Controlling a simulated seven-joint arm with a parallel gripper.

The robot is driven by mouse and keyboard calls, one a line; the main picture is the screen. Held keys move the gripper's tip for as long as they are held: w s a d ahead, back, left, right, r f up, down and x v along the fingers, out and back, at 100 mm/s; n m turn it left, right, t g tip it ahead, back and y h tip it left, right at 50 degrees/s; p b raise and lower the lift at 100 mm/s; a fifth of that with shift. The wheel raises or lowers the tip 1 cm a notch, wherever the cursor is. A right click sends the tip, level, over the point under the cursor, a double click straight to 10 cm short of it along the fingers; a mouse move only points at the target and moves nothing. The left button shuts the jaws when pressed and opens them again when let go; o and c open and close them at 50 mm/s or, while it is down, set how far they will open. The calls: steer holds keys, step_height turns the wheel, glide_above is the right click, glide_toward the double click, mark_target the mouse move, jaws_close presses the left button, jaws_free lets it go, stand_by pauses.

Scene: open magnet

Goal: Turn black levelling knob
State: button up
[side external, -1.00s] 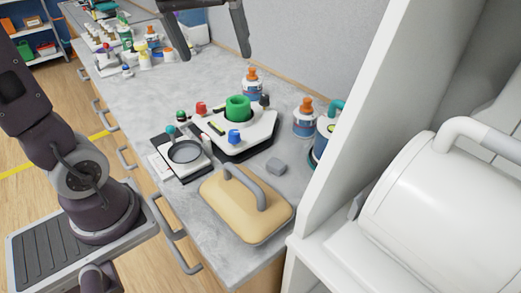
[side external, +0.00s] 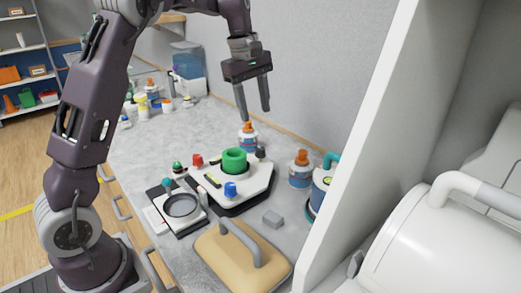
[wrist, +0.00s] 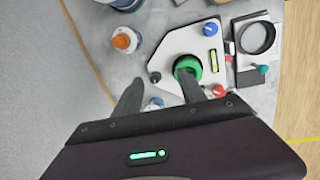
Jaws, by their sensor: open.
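The black levelling knob (side external: 260,152) stands at the back right corner of a white levelling platform (side external: 258,183). In the wrist view it is a small dark knob (wrist: 155,77) just beyond and between my fingertips. The platform also carries a green cup (side external: 234,158), a blue knob (side external: 230,189), a red knob (side external: 197,160) and a yellow bubble level (wrist: 214,60). My gripper (side external: 254,113) is open and empty, pointing down above the back of the platform, apart from the black knob. It shows in the wrist view too (wrist: 160,93).
An orange-capped bottle (side external: 248,136) stands behind the platform, close under my fingers. Another (side external: 300,170) stands to the right near a white wall panel.

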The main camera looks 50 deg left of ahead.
mark_target(260, 148)
steer(key=w+a+f+n, duration=0.1)
steer(key=w+f, duration=0.1)
steer(key=f, duration=0.1)
steer(key=w+a+f+n+g, duration=0.1)
steer(key=a+f, duration=0.1)
steer(key=w+a+f+n, duration=0.1)
steer(key=w+f, duration=0.1)
steer(key=f, duration=0.1)
steer(key=shift+w+a+f+n+g+y, duration=0.25)
steer(key=shift+w+f+n+g+y, duration=0.05)
steer(key=shift+w+n+y, duration=0.1)
step_height(260, 148, down, 7)
steer(key=shift+f, duration=0.2)
steer(key=shift+c, duration=0.5)
jaws_close()
